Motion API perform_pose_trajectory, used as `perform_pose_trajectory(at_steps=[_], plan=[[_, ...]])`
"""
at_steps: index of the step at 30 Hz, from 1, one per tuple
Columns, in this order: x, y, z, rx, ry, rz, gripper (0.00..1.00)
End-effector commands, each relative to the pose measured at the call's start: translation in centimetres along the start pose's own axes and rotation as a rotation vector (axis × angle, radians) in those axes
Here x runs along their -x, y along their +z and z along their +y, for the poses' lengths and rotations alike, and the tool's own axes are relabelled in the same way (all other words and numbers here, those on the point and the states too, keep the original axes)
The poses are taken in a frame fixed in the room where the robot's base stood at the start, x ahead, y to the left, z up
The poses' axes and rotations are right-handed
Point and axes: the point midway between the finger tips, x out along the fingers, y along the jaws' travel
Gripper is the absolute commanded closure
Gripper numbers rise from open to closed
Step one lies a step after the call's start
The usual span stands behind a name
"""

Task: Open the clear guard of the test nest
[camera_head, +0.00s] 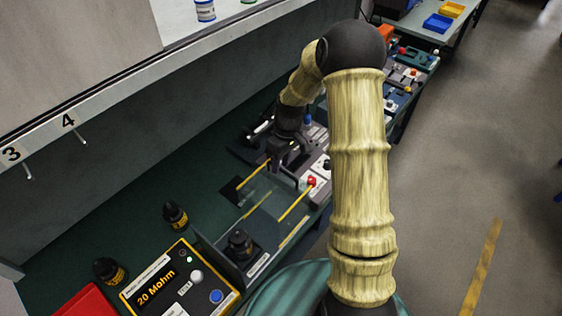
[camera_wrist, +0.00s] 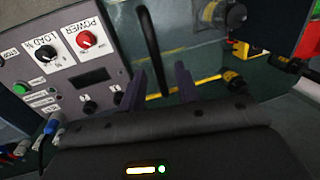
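The test nest's clear guard (camera_head: 268,196) is a see-through cover with yellow-edged sides, and it appears lowered over the nest. A dark cylindrical part (camera_head: 240,244) stands at its near end. My gripper (camera_head: 282,162) is over the guard's far end, partly hidden by its own wrist. In the wrist view my gripper (camera_wrist: 158,70) has its two fingers apart. A black bar handle (camera_wrist: 148,40) runs down toward the gap between them. I cannot tell whether the fingers touch it. The clear guard (camera_wrist: 190,55) shows faintly beyond, with a yellow strip below it.
A control panel (camera_wrist: 65,60) with a red power knob and a green button lies beside the fingers. A yellow-edged meter (camera_head: 178,282) reading 20 Mohm stands at the near end. Two black bottles (camera_head: 175,216) stand to the left. More bench equipment lies beyond my arm.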

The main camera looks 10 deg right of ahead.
Motion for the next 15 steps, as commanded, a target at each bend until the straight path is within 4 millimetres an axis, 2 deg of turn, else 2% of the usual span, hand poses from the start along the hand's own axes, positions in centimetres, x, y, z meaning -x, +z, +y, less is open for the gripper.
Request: perform_pose_trajectory(at_steps=[8, 15], plan=[[0.9, 0.0, 0.1, -0.001, 0.001, 0.001, 0.67], [4.9, -0.1, 0.2, -0.001, 0.004, 0.004, 0.67]])
